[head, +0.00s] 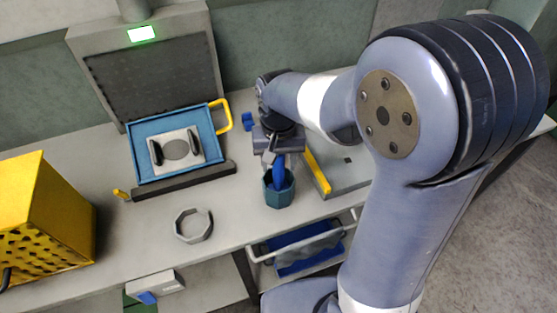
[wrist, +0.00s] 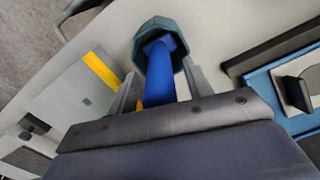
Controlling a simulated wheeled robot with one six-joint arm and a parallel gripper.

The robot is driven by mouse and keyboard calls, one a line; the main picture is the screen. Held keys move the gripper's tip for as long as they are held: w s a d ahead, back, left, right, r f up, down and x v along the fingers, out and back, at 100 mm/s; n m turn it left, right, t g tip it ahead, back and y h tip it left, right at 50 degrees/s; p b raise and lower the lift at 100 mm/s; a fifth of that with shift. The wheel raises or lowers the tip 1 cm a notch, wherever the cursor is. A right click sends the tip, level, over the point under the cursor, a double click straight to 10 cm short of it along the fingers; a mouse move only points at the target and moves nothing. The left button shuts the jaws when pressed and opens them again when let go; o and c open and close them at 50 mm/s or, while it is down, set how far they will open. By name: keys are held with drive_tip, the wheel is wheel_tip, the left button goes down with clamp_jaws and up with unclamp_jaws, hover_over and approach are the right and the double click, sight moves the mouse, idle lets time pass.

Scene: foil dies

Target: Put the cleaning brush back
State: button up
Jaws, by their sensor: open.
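The cleaning brush (head: 278,175) shows as a blue handle standing in a teal octagonal cup (head: 280,197) on the bench. Its lower end is hidden inside the cup. My gripper (head: 279,156) is directly above the cup. In the wrist view, my gripper (wrist: 160,88) is open, with one finger on each side of the blue brush (wrist: 163,72). The cup (wrist: 150,30) lies just beyond the fingertips. Whether either finger touches the handle or the cup rim cannot be told.
A blue tray (head: 145,131) with a metal plate sits in a press at the back left. A grey octagonal ring (head: 193,225) lies front left of the cup. A yellow perforated box (head: 50,215) stands far left. A grey panel with a yellow strip (head: 317,172) is right of the cup.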

drive_tip(key=shift+r, duration=0.1)
wheel_tip(320, 180, up, 12)
drive_tip(key=shift+r, duration=0.1)
idle(0.4)
wheel_tip(320, 180, down, 13)
drive_tip(key=shift+r, duration=2.1)
